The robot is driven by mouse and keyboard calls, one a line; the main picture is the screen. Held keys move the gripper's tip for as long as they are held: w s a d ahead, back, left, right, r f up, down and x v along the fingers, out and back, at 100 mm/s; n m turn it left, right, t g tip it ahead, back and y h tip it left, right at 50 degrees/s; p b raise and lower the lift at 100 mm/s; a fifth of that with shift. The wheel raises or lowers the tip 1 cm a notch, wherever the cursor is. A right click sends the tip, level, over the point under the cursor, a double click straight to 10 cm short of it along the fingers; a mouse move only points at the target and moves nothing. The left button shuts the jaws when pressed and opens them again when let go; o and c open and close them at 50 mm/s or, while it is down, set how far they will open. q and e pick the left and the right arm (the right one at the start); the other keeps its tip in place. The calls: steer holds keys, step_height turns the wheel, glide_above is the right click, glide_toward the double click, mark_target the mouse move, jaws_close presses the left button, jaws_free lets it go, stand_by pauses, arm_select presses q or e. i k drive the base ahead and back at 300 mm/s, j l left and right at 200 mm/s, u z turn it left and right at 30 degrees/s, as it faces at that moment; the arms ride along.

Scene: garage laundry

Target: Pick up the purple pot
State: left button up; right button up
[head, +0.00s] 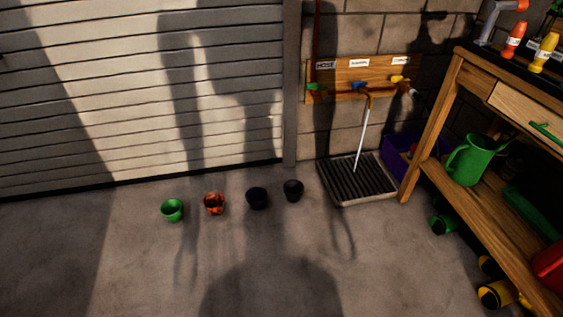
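A dark purple pot (257,199) stands on the concrete floor in the head view, in a loose row of small pots. It lies in shadow and looks nearly black-blue. A black pot (293,191) stands just right of it, an orange-red pot (214,204) to its left, and a green pot (172,210) at the far left of the row. The pots stand apart from each other. Neither of my grippers is in view.
A slatted garage door (130,100) closes off the back. A drain grate (358,178) lies below a tap board (350,75). A wooden workbench (450,110) with a green watering can (472,160) stands at the right. The floor in front of the pots is clear.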

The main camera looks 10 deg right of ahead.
mark_target(256, 196)
steer(key=i+l, duration=0.25)
steer(key=i, duration=0.25)
steer(key=i+l, duration=0.3)
steer(key=i, duration=0.2)
steer(key=i+l, duration=0.3)
steer(key=i, duration=0.2)
steer(key=i+l, duration=0.25)
steer(key=i, duration=0.3)
steer(key=j+u, duration=0.05)
